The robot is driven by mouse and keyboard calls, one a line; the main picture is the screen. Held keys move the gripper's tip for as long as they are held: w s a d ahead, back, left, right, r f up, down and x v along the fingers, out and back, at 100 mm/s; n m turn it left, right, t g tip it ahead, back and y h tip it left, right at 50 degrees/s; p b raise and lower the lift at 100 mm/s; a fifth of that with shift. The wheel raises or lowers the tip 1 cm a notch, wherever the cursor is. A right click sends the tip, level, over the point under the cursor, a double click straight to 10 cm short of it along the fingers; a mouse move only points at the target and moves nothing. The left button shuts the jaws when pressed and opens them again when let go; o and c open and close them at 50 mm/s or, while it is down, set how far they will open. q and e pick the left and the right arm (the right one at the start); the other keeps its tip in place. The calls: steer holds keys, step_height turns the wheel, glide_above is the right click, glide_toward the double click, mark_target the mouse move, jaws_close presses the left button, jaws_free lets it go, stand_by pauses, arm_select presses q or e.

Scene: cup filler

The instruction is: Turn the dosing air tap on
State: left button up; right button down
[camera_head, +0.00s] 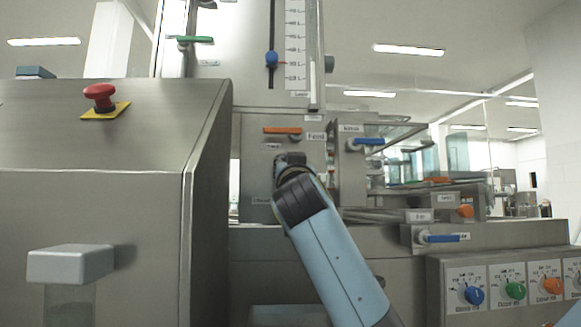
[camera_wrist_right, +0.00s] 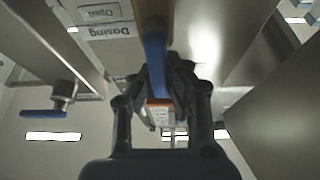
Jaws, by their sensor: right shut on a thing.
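The dosing air tap shows in the right wrist view as a blue lever handle (camera_wrist_right: 155,65) beside a label reading "Dosing" (camera_wrist_right: 110,32). My right gripper (camera_wrist_right: 160,85) is shut on this blue handle, with a finger on each side of it. In the head view my right gripper (camera_head: 290,160) is up against the steel front panel (camera_head: 253,180), below an orange-handled tap (camera_head: 283,130). My arm and gripper hide the blue handle in that view. My left gripper is not in view.
Another blue-handled tap (camera_head: 368,141) is just right of my gripper, and one (camera_head: 442,238) is lower right. A steel cabinet with a red emergency button (camera_head: 100,92) stands at left. Dosing knobs (camera_head: 474,295) are at lower right. A green-handled tap (camera_head: 194,39) is above.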

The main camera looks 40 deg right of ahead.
steer(key=c, duration=1.3)
jaws_free()
steer(key=shift+f, duration=0.1)
steer(key=shift+s, duration=0.1)
steer(key=v, duration=1.2)
